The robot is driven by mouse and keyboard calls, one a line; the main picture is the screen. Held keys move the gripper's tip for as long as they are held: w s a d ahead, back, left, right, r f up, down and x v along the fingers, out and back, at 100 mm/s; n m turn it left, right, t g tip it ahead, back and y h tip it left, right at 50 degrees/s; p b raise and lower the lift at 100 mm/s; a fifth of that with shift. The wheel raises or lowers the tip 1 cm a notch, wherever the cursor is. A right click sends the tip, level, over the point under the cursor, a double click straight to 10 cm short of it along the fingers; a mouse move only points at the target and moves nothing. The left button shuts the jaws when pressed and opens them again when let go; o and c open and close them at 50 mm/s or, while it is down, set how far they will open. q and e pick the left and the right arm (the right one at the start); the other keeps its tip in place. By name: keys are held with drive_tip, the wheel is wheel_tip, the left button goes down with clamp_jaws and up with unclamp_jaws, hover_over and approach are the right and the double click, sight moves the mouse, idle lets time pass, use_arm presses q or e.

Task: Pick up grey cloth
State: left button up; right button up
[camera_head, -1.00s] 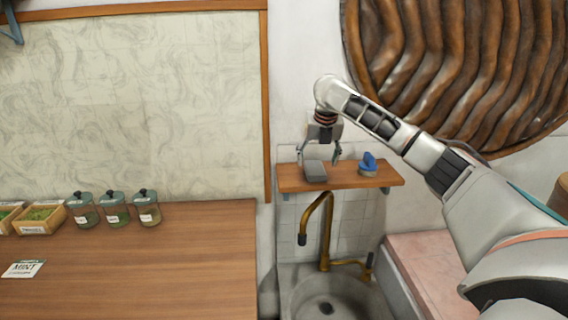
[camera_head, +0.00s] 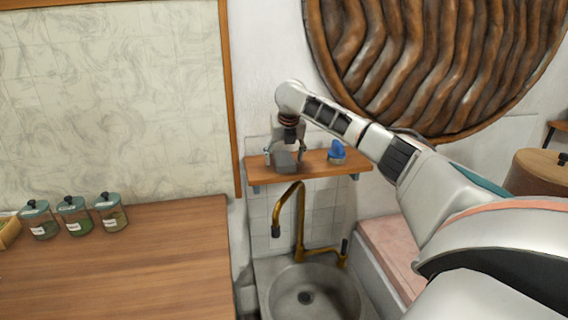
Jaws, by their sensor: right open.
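The grey cloth (camera_head: 284,162) looks like a small grey folded block on a wooden wall shelf (camera_head: 318,164) above the sink. My right gripper (camera_head: 285,158) points down over the cloth. Its fingers are spread, one on each side of the cloth, and it is open. I cannot tell whether the fingers touch the cloth. My left gripper is not in view.
A blue object (camera_head: 337,152) sits on the shelf to the right of the cloth. A brass tap (camera_head: 299,215) rises below the shelf over the sink (camera_head: 330,284). Several jars (camera_head: 74,216) stand on the wooden counter (camera_head: 130,275) at left.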

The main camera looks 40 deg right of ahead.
drive_tip(key=c, duration=1.1)
drive_tip(key=shift+c, duration=0.2)
drive_tip(key=shift+r, duration=0.15)
